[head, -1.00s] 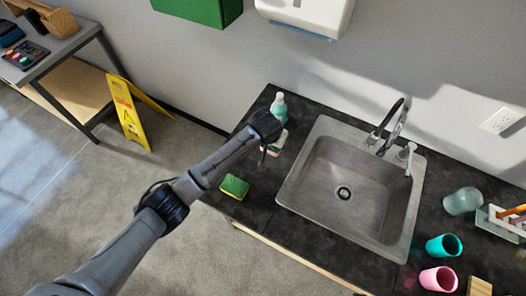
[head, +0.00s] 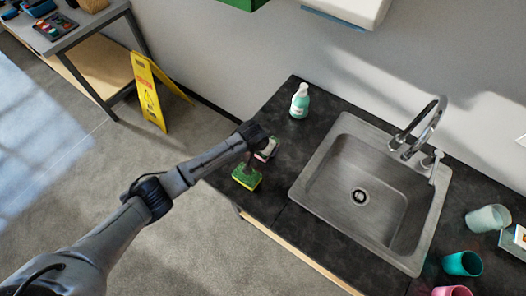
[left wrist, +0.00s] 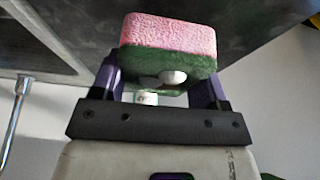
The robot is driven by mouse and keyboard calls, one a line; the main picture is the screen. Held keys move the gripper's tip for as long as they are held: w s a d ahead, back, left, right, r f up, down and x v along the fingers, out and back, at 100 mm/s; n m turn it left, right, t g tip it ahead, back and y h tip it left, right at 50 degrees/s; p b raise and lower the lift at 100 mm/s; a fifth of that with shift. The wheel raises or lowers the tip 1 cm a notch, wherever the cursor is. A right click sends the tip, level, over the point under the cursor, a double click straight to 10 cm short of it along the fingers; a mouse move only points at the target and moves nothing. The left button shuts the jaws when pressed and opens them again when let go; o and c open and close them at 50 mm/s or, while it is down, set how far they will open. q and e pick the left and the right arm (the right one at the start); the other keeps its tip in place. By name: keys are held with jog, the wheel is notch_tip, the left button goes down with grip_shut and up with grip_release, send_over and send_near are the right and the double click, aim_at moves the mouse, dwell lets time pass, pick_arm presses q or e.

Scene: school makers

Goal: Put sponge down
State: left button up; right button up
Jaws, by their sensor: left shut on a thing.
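My left gripper (head: 259,156) is over the near-left part of the dark counter, left of the sink. I cannot tell whether the held sponge touches the counter or the other sponge. My right gripper is not in view.
A teal soap bottle (head: 299,101) stands behind the gripper. The steel sink (head: 345,215) with its faucet (head: 425,125) is to the right. Cups (head: 463,263) stand at the far right. The counter (head: 272,120) is bare between bottle and sponges.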

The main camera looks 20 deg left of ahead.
pick_arm(q)
jog(key=shift+s+a+f, duration=0.2)
jog(key=shift+a+f, duration=0.05)
jog(key=shift+a, duration=0.05)
jog(key=shift+f+b, duration=0.5)
jog(key=shift+f, duration=1.5)
jog(key=o, duration=0.7)
jog(key=shift+f, duration=0.1)
jog(key=shift+o, duration=0.2)
jog(key=p+v, duration=0.3)
jog(key=v, duration=0.9)
